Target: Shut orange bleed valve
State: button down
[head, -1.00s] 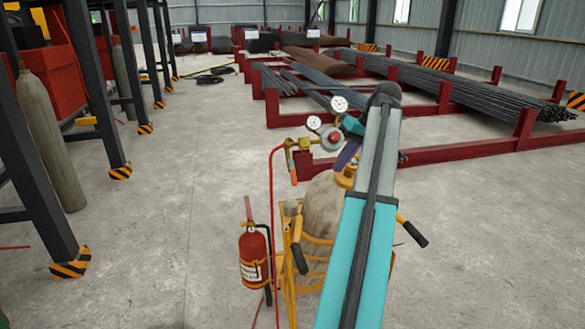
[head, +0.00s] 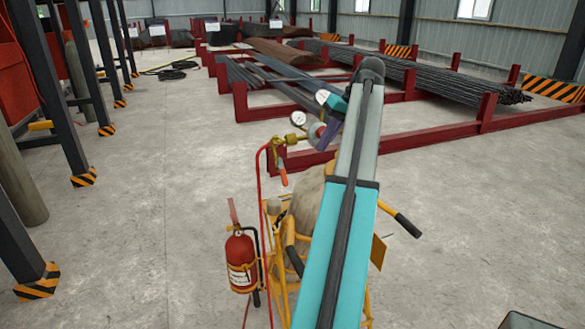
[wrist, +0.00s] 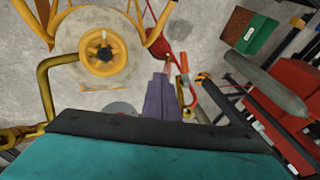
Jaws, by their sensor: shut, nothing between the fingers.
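The orange lever of the bleed valve (head: 283,176) hangs downward below a brass fitting (head: 279,148), left of the gauges in the head view. In the wrist view a small orange piece (wrist: 184,63), probably this lever, shows just right of the fingertips. My gripper (head: 326,138) has purple fingers and is shut and empty. It is right of the lever in the head view, close to the red regulator knob; whether it touches anything is unclear. In the wrist view the gripper (wrist: 160,80) points up the picture. My arm hides part of the regulator.
A gas cylinder (head: 308,203) stands in a yellow cart (head: 274,208) with black grips. A red hose (head: 259,190) hangs at its left. A fire extinguisher (head: 242,262) is beside the cart. Red rebar racks (head: 305,158) lie behind.

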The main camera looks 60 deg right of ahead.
aim_at(283, 172)
jog(key=shift+w+a+f, duration=0.1)
jog(key=shift+w, duration=0.1)
jog(key=w+a+f+b, duration=0.4)
jog(key=w+a+f, duration=0.1)
jog(key=w+f, duration=0.2)
jog(key=shift+f+b, duration=0.35)
jog(key=shift+f, duration=0.45)
dwell(0.5)
jog(key=shift+s, duration=0.1)
